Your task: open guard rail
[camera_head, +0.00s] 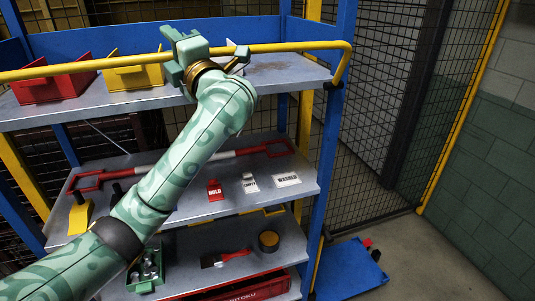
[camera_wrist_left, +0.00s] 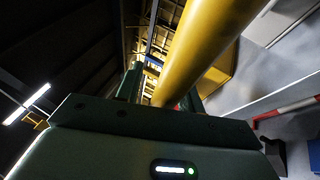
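The guard rail (camera_head: 285,47) is a yellow bar across the front of the top shelf, bending down at a blue post on the right. My left gripper (camera_head: 185,52) is at the rail, over the middle of the top shelf, and hides a short stretch of it. In the left wrist view the rail (camera_wrist_left: 205,50) runs down between my left gripper's fingers (camera_wrist_left: 162,92). The hand's body hides where they would meet the rail, so I cannot tell whether they are closed on it. My right gripper is not in view.
Red (camera_head: 52,88) and yellow (camera_head: 135,76) bins stand on the top shelf (camera_head: 285,72). The middle shelf holds a red-and-white bar (camera_head: 220,156) and small labelled signs. My left arm crosses the lower shelves. Bare floor (camera_head: 420,255) and a blue platform (camera_head: 348,268) lie at the right.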

